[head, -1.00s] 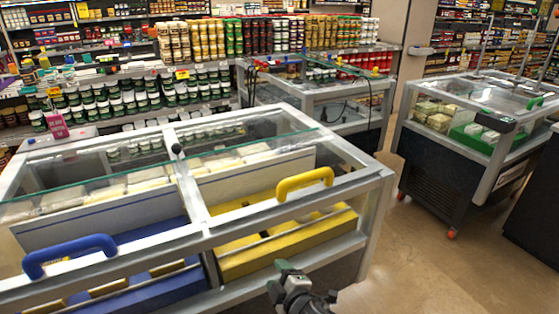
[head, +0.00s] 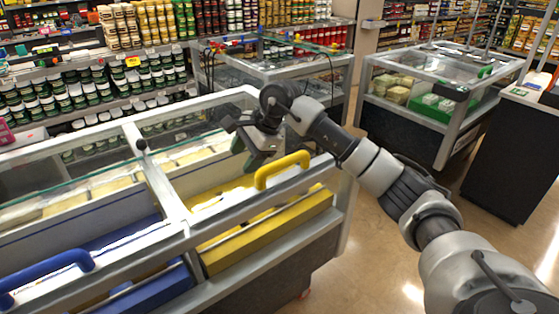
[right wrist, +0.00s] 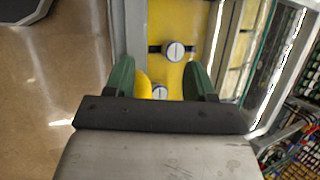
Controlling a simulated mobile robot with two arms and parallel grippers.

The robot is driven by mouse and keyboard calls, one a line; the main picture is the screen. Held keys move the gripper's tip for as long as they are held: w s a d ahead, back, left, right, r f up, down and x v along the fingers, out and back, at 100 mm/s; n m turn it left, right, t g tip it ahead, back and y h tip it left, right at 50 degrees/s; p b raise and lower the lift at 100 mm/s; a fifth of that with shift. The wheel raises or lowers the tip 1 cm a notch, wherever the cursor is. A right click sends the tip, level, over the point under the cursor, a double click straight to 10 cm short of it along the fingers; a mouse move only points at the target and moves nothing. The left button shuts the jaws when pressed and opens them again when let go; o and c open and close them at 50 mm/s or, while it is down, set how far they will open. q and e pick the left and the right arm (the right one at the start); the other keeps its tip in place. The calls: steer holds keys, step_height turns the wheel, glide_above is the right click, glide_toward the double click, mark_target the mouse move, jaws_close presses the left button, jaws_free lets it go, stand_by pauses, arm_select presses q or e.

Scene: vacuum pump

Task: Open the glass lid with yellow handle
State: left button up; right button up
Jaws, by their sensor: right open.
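The yellow handle (head: 282,164) stands on the front rim of the glass lid on the right half of the near freezer. My right gripper (head: 252,152) is above the glass, just behind and left of the handle, pointing down. In the right wrist view its green fingers (right wrist: 160,82) are wide apart. A rounded yellow piece (right wrist: 143,86), probably the handle, shows beside the left finger there; I cannot tell whether they touch. The glass lid (head: 205,165) looks closed, with pale packs and a yellow panel below. My left gripper is not in view.
A blue handle (head: 45,271) is on the freezer's left lid. Another freezer (head: 275,65) stands behind, and one with a green crate (head: 440,105) at the right. Shelves of jars line the back. The floor (head: 400,230) right of the near freezer is clear.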

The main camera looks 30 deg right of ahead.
mark_target(281, 161)
steer(key=s+d+r+g+h, duration=0.1)
steer(key=d+r+h, duration=0.35)
steer(key=d, duration=0.55)
steer(key=p+x, duration=0.1)
steer(key=x, duration=0.4)
steer(key=p+x, duration=0.1)
steer(key=x, duration=0.4)
steer(key=shift+s+d+f, duration=0.15)
steer(key=shift+d+f, duration=0.1)
steer(key=shift+f, duration=0.1)
jaws_close()
